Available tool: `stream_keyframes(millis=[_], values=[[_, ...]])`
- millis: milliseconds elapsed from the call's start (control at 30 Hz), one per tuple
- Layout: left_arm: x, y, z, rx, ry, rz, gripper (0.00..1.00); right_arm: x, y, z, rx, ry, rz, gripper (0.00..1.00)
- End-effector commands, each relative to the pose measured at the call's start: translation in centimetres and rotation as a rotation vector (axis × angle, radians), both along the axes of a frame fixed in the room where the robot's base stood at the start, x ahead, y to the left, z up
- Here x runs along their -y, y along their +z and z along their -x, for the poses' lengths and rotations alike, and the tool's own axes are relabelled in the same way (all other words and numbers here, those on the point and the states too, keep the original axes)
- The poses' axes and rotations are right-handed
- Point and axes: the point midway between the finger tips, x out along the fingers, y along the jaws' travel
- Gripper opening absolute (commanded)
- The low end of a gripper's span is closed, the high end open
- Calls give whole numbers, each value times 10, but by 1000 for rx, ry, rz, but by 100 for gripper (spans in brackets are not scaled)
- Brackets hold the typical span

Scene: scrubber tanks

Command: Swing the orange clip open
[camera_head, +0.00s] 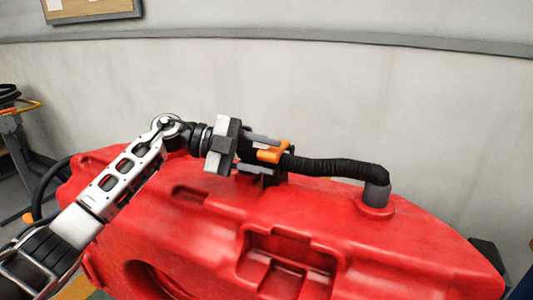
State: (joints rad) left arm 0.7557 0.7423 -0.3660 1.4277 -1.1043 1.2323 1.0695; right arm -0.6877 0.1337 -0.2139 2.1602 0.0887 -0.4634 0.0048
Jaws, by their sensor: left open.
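The orange clip (273,153) sits on top of the red tank (190,228), at the left end of a black ribbed hose (330,167). My left gripper (264,155) reaches in from the left along the tank's top. Its two grey fingers are apart, one above and one below the clip's left part. I cannot tell whether either finger touches the clip. The fingers and the gripper body hide part of the clip's mount. My right gripper does not show.
The hose runs right to a grey elbow fitting (376,193) on the tank. The tank has a deep recess (285,265) at its front. A grey wall stands behind, with a board (92,8) at upper left. A stand (18,140) is at far left.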

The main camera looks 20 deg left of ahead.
Motion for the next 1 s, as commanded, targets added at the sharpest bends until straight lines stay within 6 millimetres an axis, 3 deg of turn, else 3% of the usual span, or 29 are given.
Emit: stream_keyframes(millis=[367, 533, 1000], values=[[7, -1, -2, 1, 0, 0, 41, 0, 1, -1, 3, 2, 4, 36], [7, -1, -2, 0, 0, 0, 0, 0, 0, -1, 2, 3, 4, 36], [6, -1, -1, -34, -2, -8, 0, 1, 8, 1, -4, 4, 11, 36]])
